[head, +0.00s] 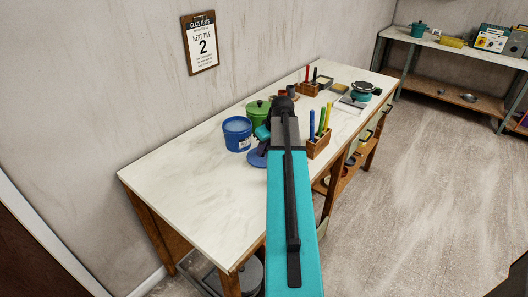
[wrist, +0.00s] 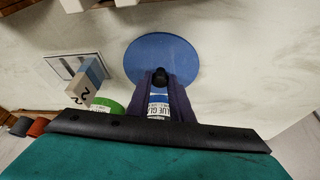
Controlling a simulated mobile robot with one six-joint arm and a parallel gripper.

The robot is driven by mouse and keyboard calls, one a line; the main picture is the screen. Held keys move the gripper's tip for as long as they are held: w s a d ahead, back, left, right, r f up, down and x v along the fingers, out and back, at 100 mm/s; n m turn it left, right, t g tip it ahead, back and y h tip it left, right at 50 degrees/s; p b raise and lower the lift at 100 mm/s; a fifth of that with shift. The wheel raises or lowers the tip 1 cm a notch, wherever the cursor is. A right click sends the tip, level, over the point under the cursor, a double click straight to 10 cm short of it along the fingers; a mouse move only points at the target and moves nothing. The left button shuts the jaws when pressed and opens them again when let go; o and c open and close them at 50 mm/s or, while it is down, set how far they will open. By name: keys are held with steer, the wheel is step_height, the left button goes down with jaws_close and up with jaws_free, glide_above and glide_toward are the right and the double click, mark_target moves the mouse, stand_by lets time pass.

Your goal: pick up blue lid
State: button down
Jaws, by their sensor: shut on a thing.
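The blue lid (wrist: 160,50) is a flat round disc with a dark knob in its middle. My gripper (wrist: 160,78) is shut on this knob, with a finger on each side. In the head view the lid (head: 255,159) shows beside my arm, at the table's front side, partly hidden by the arm. I cannot tell whether it touches the tabletop. The blue bucket (head: 237,134) stands open just behind and left of the lid. Its label shows between my fingers in the wrist view (wrist: 158,109).
A green lidded pot (head: 256,110) stands behind the blue bucket. A wooden holder (head: 318,146) with coloured sticks is right of my arm. Trays and a teal pot (head: 362,90) stand farther back. The table's left part (head: 185,180) is clear.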

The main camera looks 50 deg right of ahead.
step_height(320, 180, up, 9)
steer(key=b, duration=0.1)
steer(key=shift+b, duration=0.4)
steer(key=shift+w+a, duration=0.1)
stand_by(0.7)
